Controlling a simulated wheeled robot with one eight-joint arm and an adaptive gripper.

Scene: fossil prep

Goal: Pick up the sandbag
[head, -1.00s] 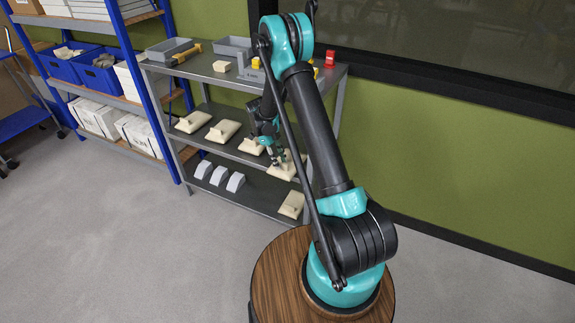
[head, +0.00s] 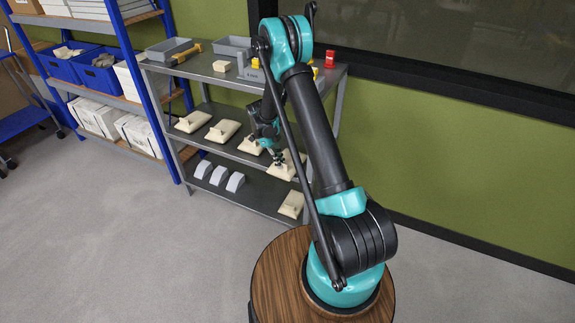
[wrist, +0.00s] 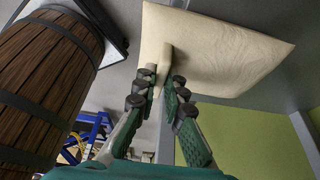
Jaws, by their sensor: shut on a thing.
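My gripper (head: 279,160) is shut on the raised grip of a cream sandbag (head: 289,169) at the right end of the middle shelf (head: 205,139). In the wrist view, my gripper (wrist: 163,85) has its green-padded fingers on either side of the tab on this sandbag (wrist: 225,50). The head view does not show clearly whether the bag touches the shelf. More cream sandbags lie to the left on the middle shelf: one at far left (head: 194,121), one beside it (head: 222,131), and one partly behind my arm (head: 251,145).
Another cream bag (head: 291,205) and grey curved blocks (head: 219,176) lie on the bottom shelf. The top shelf holds grey bins (head: 168,48) and small items. A blue-framed rack (head: 131,72) stands left. Floor in front is clear.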

